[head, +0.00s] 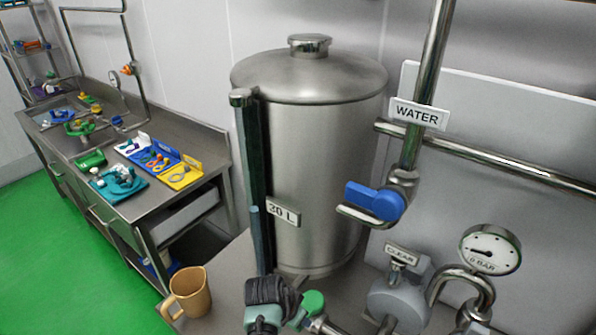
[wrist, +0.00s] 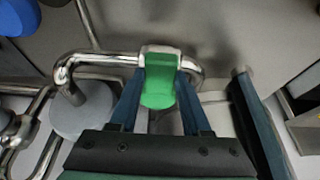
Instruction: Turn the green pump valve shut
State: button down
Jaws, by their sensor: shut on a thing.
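The green pump valve handle (wrist: 160,82) sits on a bent metal pipe in the wrist view. My gripper (wrist: 158,92) has a finger on each side of it and is shut on it. In the head view the green handle (head: 313,303) shows at the bottom, beside my dark gripper (head: 292,308). The fingertips are mostly hidden there. The pipe under the handle is partly hidden by the gripper.
A steel tank (head: 310,160) with a dark upright bar (head: 253,180) stands behind. A blue valve handle (head: 375,202) is on the water pipe. A pressure gauge (head: 490,248) is at the right. A tan mug (head: 188,292) stands at the left.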

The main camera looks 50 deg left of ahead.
jog(key=shift+c, duration=1.8)
grip_release()
jog(key=a+b+v, duration=0.1)
jog(key=v, duration=1.2)
jog(key=shift+d+b, duration=0.35)
jog(key=shift+d, duration=0.15)
jog(key=shift+w, duration=0.15)
